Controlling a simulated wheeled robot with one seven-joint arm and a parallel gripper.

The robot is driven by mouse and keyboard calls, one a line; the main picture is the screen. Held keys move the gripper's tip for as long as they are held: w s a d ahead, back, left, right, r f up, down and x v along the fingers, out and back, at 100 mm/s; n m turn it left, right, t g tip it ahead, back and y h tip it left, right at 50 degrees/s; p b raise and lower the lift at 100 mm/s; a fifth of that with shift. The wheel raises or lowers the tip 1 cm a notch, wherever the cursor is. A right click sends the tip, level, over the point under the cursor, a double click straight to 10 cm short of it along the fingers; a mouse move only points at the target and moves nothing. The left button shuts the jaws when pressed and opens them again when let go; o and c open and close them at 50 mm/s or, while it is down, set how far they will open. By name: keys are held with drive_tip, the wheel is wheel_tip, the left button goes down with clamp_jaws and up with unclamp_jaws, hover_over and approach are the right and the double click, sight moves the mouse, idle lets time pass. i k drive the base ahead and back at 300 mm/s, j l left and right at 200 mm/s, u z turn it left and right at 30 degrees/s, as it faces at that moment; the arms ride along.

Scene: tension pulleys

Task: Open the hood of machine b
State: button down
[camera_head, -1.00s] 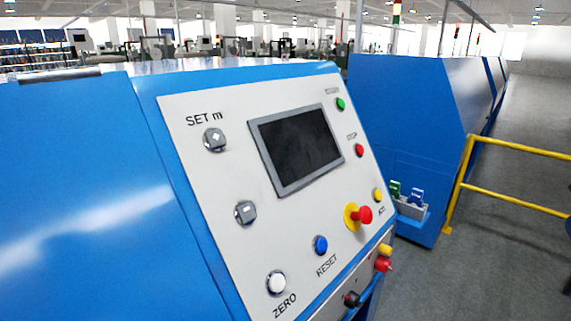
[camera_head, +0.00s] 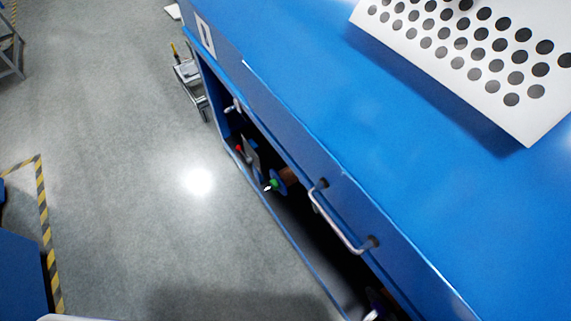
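A large blue machine (camera_head: 300,110) fills the right side of the head view. Its blue top panel slopes toward a long front edge, where a silver bar handle (camera_head: 334,226) is fixed. No label naming the machine is readable, so I cannot tell if it is machine b. Below the edge is a dark opening (camera_head: 310,228) with parts inside, including a blue and green round part (camera_head: 278,182). The panel around the handle appears lowered. My gripper is not in view.
A white plate with black dots (camera_head: 530,120) lies over the machine top at upper right. Clear grey floor (camera_head: 130,150) runs along the machine's left side. Yellow-black floor tape (camera_head: 45,210) and a blue object (camera_head: 20,270) are at lower left. A small trolley (camera_head: 189,72) stands near the machine's far end.

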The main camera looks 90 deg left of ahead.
sight(470, 222)
drive_tip(key=u, duration=2.35)
drive_tip(key=k+u, duration=0.55)
drive_tip(key=k, duration=0.15)
